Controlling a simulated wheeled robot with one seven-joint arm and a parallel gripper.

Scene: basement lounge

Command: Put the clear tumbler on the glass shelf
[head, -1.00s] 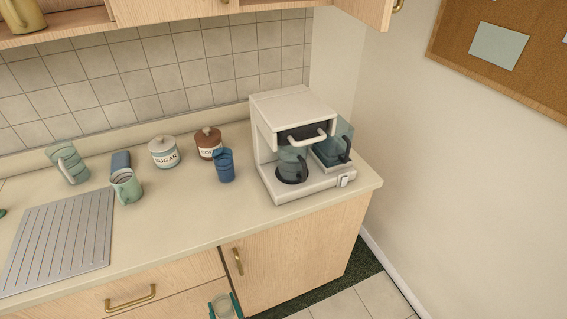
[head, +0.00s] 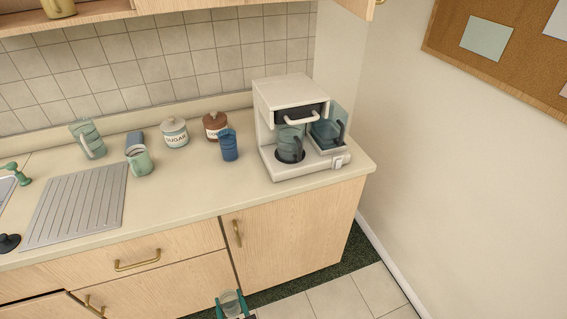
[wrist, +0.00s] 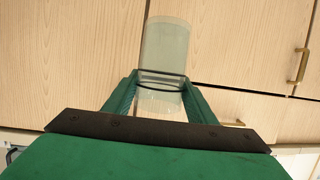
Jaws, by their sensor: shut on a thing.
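The clear tumbler (wrist: 167,50) is held between the green fingers of my gripper (wrist: 160,92), which is shut on it. In the head view the tumbler (head: 231,301) and my gripper (head: 233,305) show at the bottom edge, low in front of the wooden cabinet doors and below the counter top. The tumbler looks empty. I cannot make out a glass shelf in these views. An open wooden wall cupboard (head: 100,14) shows at the top edge, with a yellowish mug (head: 58,8) in it.
The counter (head: 185,195) carries a coffee machine (head: 290,95), a blue cup (head: 228,146), sugar (head: 175,134) and brown (head: 215,125) canisters, a green mug (head: 139,160) and a glass jug (head: 90,140). An open cupboard door (head: 350,8) juts out above. The tiled floor (head: 345,297) is clear at right.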

